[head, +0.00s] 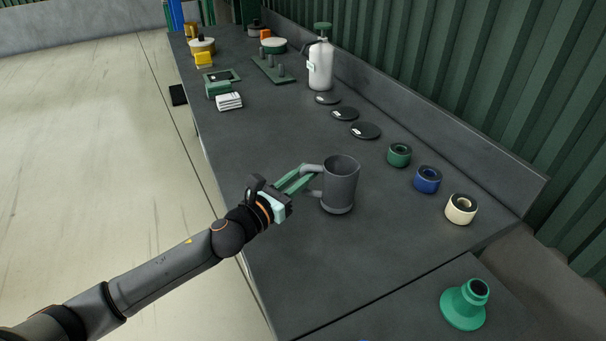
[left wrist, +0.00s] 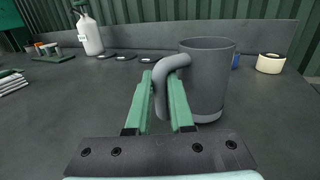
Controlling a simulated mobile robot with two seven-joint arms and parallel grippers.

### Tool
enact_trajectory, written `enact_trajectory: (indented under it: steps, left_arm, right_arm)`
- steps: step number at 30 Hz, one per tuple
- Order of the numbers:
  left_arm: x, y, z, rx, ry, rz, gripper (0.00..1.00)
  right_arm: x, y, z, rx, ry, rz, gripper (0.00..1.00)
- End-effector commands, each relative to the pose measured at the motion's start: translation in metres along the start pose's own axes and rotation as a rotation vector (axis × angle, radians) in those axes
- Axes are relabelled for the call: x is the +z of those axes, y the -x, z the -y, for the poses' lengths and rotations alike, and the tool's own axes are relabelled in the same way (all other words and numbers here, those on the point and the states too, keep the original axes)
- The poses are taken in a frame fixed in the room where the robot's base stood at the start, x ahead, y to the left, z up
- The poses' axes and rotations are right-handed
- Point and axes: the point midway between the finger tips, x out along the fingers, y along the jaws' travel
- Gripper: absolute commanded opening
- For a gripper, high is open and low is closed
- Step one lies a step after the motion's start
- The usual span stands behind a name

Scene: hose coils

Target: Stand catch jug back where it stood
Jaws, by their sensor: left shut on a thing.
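The catch jug (head: 340,186) is a dark grey mug-shaped jug with a side handle, upright at the middle of the dark bench. In the head view its handle points left toward my left gripper (head: 304,180). The green fingers of that gripper are shut on the handle. The left wrist view shows the jug (left wrist: 208,85) just ahead, with the handle between the fingertips (left wrist: 163,85). I cannot tell for sure whether its base touches the bench. My right gripper is not in view.
Green (head: 399,155), blue (head: 427,180) and cream (head: 461,209) rolls line the bench right of the jug. Black discs (head: 365,130) and a white spray bottle (head: 320,65) stand behind. A green flanged piece (head: 465,304) is at front right. The bench (head: 270,125) left of the discs is clear.

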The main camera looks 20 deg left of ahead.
Motion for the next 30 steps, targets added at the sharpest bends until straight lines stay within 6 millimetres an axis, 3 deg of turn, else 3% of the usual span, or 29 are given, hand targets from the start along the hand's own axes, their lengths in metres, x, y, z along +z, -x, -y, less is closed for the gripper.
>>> enact_trajectory:
  steps: [26, 27, 30]
  left_arm:
    - [-0.008, 0.0, 0.0001, 0.0, 0.001, 0.001, 0.0]
    - [-0.0079, 0.0, 0.0001, 0.0, 0.001, 0.001, 0.21]
    - [-0.008, 0.0, 0.0001, 0.0, 0.001, 0.001, 0.33]
  right_arm:
    - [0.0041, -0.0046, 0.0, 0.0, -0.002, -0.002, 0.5]
    - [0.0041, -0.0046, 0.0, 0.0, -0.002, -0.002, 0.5]
    - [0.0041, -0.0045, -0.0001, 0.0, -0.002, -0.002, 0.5]
